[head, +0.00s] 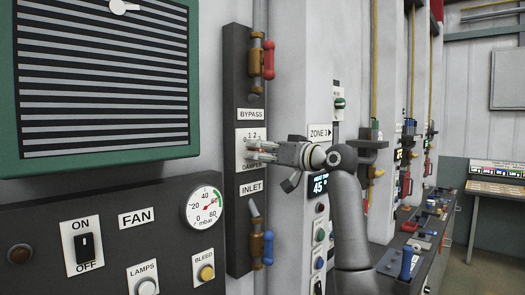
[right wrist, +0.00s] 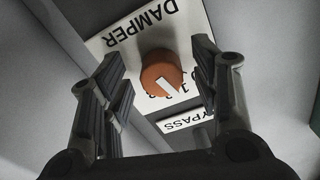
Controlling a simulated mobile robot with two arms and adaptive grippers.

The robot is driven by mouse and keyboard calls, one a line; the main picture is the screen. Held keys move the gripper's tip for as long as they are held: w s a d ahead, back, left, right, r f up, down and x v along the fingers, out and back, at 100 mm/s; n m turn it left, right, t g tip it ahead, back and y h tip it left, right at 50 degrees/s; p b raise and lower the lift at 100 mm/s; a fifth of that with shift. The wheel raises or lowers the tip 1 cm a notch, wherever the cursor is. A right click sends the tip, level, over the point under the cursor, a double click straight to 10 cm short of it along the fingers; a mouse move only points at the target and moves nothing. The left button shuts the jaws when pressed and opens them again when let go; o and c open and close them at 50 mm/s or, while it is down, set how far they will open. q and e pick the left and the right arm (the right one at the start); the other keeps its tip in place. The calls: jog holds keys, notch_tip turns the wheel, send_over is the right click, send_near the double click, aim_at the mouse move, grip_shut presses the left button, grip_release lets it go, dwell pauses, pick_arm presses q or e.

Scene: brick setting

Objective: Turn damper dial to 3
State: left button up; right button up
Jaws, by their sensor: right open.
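The damper dial (right wrist: 160,73) is a round orange-brown knob with a white pointer mark. It sits on a white plate (right wrist: 105,40) lettered DAMPER, upside down in the right wrist view. The pointer faces the row of digits, but I cannot tell exactly which digit it marks. My right gripper (right wrist: 158,52) is open, with one finger on each side of the dial and visible gaps between. In the head view the right gripper (head: 250,151) is at the DAMPER plate (head: 242,136), and its fingers mostly hide the dial. My left gripper is not in view.
A BYPASS valve (head: 268,58) with a red handle is above the plate, and an INLET valve (head: 268,247) with a blue handle is below. A pressure gauge (head: 204,207) and a FAN switch (head: 84,247) are at left. A control bench (head: 430,240) stands at right.

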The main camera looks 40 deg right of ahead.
jog(key=c, duration=1)
jog(key=shift+c, duration=0.2)
jog(key=shift+m, duration=0.3)
jog(key=m+p, duration=0.1)
jog(key=m, duration=0.4)
jog(key=shift+a+r+m, duration=0.1)
jog(key=shift+a+m, duration=0.05)
jog(key=shift+m, duration=0.15)
jog(key=m+p, duration=0.1)
jog(key=m, duration=0.4)
jog(key=shift+r+m, duration=0.1)
jog(key=shift+m, duration=0.2)
jog(key=o, duration=1)
